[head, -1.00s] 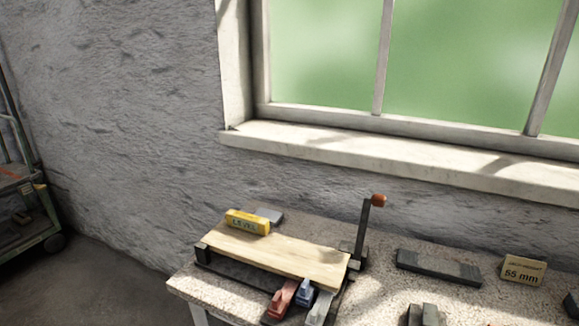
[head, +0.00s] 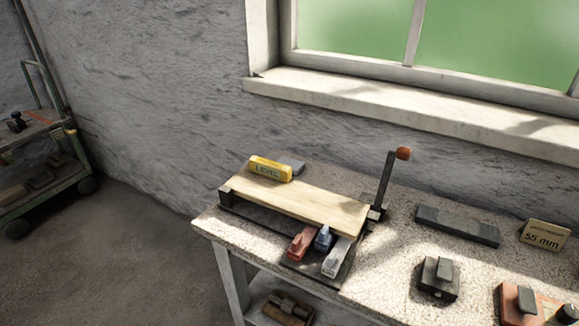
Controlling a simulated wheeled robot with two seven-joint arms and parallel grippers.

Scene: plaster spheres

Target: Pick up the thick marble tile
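I cannot make out a thick marble tile for certain in the head view. A small flat grey piece (head: 292,166) lies behind the yellow level at the back of the bench, partly hidden; I cannot tell what it is. A long dark grey slab (head: 457,226) lies flat on the bench right of the crank handle. A dark block (head: 439,279) with a raised piece on top stands nearer the front. Neither of my grippers is in view.
The speckled bench (head: 385,290) stands under the window. It carries a wooden board (head: 300,204) with the yellow level (head: 270,169) on it, an upright crank handle (head: 386,178), and a "55 mm" sign (head: 544,235). A green cart (head: 48,185) stands left; open floor lies between.

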